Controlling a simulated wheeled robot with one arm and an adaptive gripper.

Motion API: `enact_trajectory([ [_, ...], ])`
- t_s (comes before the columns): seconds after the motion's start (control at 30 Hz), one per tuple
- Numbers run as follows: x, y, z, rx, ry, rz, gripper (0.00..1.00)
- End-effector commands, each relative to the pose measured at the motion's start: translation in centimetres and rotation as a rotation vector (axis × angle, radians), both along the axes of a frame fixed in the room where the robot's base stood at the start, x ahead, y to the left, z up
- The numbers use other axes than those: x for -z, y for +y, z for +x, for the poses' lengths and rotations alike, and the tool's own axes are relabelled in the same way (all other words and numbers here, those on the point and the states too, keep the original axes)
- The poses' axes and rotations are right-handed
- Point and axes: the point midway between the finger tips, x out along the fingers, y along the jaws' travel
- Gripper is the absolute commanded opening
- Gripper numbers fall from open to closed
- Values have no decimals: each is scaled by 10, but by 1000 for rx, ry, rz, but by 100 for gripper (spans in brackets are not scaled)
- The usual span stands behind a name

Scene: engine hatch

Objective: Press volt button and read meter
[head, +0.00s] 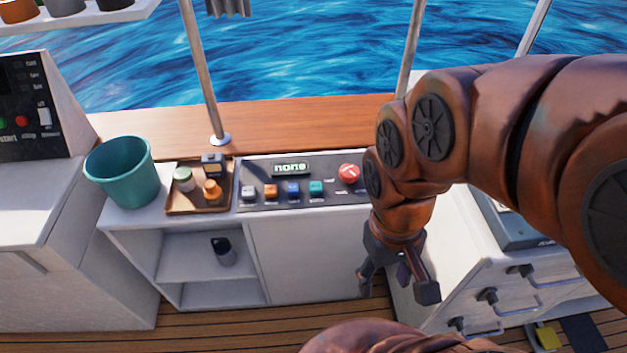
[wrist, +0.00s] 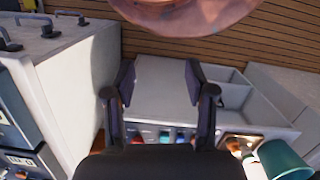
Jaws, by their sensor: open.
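The dark control panel (head: 262,203) lies on the white counter in the head view. Its meter display (head: 290,168) reads "none". Along its front sit a pale button (head: 248,192), an orange button (head: 270,191), a blue button (head: 293,189) and a teal button (head: 316,187). Their labels are too small to read, so I cannot tell which is volt. A red knob (head: 349,173) is at the right end, partly beside my arm. My gripper (head: 397,285) is open and empty, pointing down in front of the counter, right of the panel. The wrist view shows its spread fingers (wrist: 159,82).
A teal bucket (head: 124,172) and a brown tray (head: 200,200) with small containers stand left of the panel. A dark cup (head: 223,252) is on the open shelf below. White drawers with handles (head: 500,295) are close to the right of my gripper.

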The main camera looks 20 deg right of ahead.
Motion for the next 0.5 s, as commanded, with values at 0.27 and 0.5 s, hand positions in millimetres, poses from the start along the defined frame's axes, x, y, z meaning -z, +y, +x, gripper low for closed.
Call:
enact_trajectory([
  [0.27, 0, 0, 0, 0, 0, 0, 23],
  [0.5, 0, 0, 0, 0, 0, 0, 0],
])
